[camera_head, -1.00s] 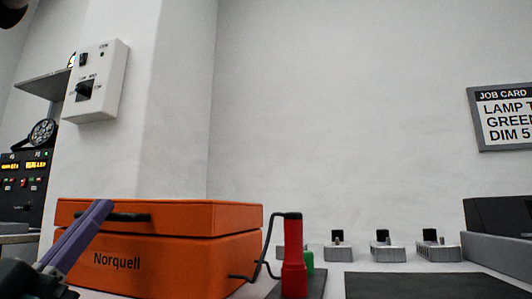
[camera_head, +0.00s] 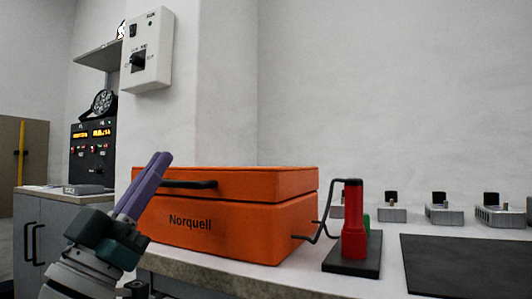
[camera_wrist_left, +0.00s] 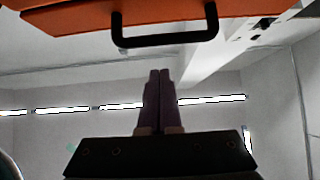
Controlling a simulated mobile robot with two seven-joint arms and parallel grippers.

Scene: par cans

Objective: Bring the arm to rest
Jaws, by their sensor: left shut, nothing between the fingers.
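My left gripper (camera_head: 162,161) comes up from the lower left in the head view. Its purple fingers are together and empty, pointing up and to the right in front of the left part of an orange Norquell case (camera_head: 240,232). In the left wrist view, the left gripper (camera_wrist_left: 160,74) shows its two fingers side by side with nothing between them. The case's black handle (camera_wrist_left: 165,40) is beyond the fingertips in that view, with a gap between. My right gripper is in neither view.
Right of the case stand a red cylinder (camera_head: 354,220) on a dark base and a bent black rod. Several small grey clamps (camera_head: 444,213) line the bench back. A dark mat (camera_head: 462,265) lies at right. A switch box (camera_head: 147,50) hangs on the wall.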

